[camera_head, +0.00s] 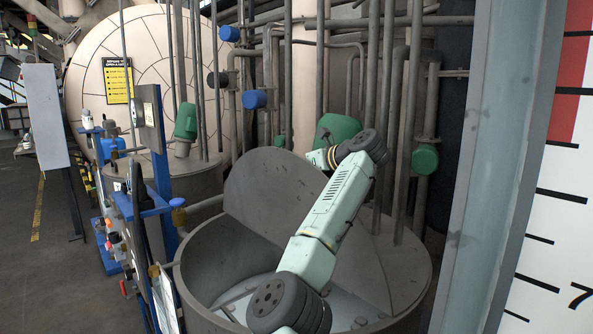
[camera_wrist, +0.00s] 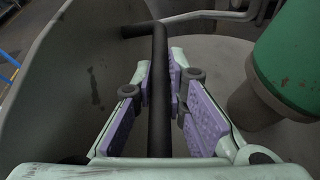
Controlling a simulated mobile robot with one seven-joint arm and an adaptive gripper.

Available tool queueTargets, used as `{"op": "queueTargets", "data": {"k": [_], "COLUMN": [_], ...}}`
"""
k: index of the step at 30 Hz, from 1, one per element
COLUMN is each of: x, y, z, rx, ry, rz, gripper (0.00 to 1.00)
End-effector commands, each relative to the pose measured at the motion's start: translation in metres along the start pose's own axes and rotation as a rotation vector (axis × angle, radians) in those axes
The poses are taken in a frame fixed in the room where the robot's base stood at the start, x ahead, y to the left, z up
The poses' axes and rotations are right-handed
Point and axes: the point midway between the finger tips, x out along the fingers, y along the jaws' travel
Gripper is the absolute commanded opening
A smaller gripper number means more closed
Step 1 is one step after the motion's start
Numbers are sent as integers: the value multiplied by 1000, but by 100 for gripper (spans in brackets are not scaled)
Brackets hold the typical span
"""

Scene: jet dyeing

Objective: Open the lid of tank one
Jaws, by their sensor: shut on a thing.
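The nearest tank (camera_head: 205,262) is a round grey metal vessel in the head view. Its half lid (camera_head: 252,192) stands raised, and the tank's mouth is open in front of it. No label shows whether this is tank one. In the wrist view the lid (camera_wrist: 75,85) fills the left side. A dark bent bar handle (camera_wrist: 160,130) runs from the lid between the fingers. My gripper (camera_wrist: 162,78) has its purple pads on either side of this handle and is shut on it. In the head view my arm reaches over the tank and my gripper is hidden behind the lid.
Several vertical pipes (camera_head: 389,100) rise behind the tank. A green motor-like part (camera_wrist: 290,60) is close on the right in the wrist view. A blue stand (camera_head: 160,180) with fittings is on the left. A grey post (camera_head: 490,150) stands on the right.

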Motion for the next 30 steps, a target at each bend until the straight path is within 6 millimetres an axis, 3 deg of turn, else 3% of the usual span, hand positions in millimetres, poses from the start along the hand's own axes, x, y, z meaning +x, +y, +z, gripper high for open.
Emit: {"op": "queueTargets", "data": {"k": [8, 9, 18, 30], "x": [0, 0, 0, -8], "y": [-1, -1, 0, -1], "z": [0, 0, 0, 0], "rx": [-1, -1, 0, 0], "ry": [-2, -2, -1, -2], "rz": [-2, -2, -1, -2], "gripper": [0, 13, 33, 33]}}
